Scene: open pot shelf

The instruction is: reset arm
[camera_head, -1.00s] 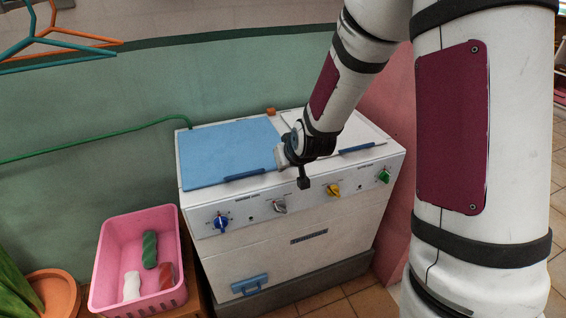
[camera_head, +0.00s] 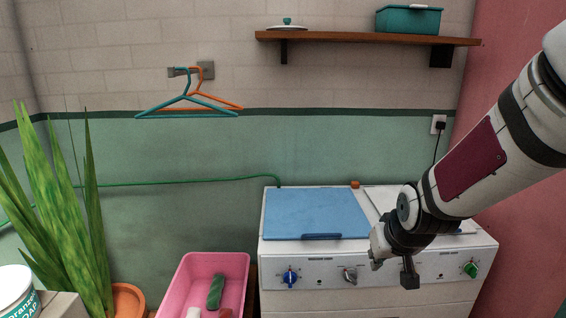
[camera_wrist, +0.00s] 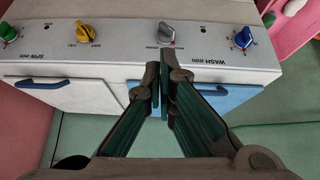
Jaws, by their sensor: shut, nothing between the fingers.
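My gripper (camera_wrist: 160,92) is shut and empty; its two dark green fingers meet in the wrist view. In the head view my arm comes in from the right, and the wrist end hangs in front of the washing machine (camera_head: 330,272), over the right part of its control panel. The fingers are hard to make out in that view. The wrist view shows the panel with the blue knob (camera_wrist: 243,38), grey knob (camera_wrist: 166,33), yellow knob (camera_wrist: 84,34) and green knob (camera_wrist: 9,32). The yellow knob is hidden behind my wrist in the head view.
A blue lid (camera_head: 315,212) lies shut on the machine's left side. A pink basket (camera_head: 178,285) with rolled cloths stands at its left. A wooden shelf (camera_head: 340,38) with a teal box (camera_head: 408,20) and hangers (camera_head: 187,108) are on the wall. A plant (camera_head: 60,240) stands far left.

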